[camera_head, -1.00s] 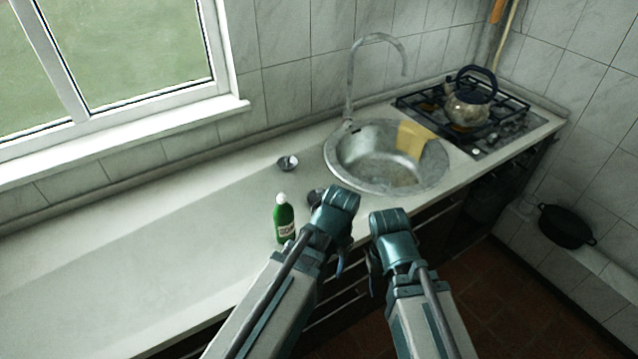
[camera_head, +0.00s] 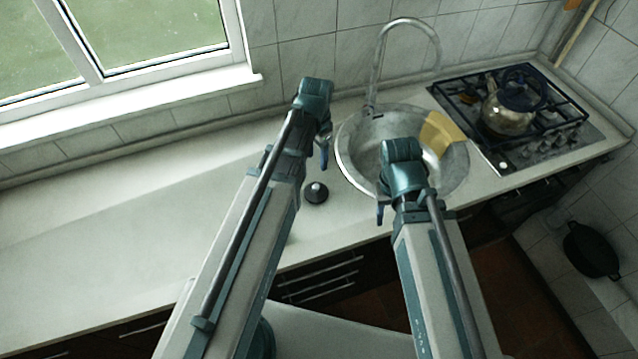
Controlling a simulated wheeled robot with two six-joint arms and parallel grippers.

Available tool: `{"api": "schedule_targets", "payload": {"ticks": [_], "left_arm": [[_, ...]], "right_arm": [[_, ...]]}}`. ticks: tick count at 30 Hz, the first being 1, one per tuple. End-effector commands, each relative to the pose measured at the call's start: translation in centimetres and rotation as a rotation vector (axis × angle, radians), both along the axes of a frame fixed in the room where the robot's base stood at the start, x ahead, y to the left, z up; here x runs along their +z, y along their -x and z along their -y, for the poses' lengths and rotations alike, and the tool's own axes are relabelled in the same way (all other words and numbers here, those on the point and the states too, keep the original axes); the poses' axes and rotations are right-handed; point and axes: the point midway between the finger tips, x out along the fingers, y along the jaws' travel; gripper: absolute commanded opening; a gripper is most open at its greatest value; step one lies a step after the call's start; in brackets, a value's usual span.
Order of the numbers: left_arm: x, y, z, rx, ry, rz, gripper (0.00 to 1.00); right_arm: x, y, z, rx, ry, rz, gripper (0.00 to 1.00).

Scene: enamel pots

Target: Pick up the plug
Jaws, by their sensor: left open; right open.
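A small round dark plug (camera_head: 315,194) with a lighter knob on top lies on the counter, left of the sink. My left gripper (camera_head: 324,152) is open, above the counter just beyond the plug and apart from it. My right gripper (camera_head: 381,211) is open and empty over the near rim of the sink, to the right of the plug. The fingertips of both grippers are only partly visible from above.
The steel sink (camera_head: 345,166) has a tall faucet (camera_head: 376,60) and a yellow cloth (camera_head: 438,130) in it. A kettle (camera_head: 512,105) stands on the gas hob (camera_head: 560,135). A black pot (camera_head: 590,250) sits low at right. The left counter (camera_head: 90,250) is clear.

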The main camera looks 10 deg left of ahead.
Motion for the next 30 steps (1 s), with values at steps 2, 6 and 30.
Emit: {"api": "schedule_targets", "payload": {"ticks": [2, 6, 30], "left_arm": [[-0.1, 0.0, 0.0, 0.000, 0.000, 0.000, 0.64], [-0.8, 0.0, 0.0, 0.001, 0.000, 0.000, 0.64], [-8.8, 0.0, 0.0, 0.002, 0.000, 0.000, 0.64]], "right_arm": [[-0.1, 0.0, 0.0, 0.000, 0.000, 0.000, 0.50], [-0.8, 0.0, 0.0, 0.001, 0.000, 0.000, 0.50], [-8.7, 0.0, 0.0, 0.002, 0.001, 0.000, 0.50]]}}
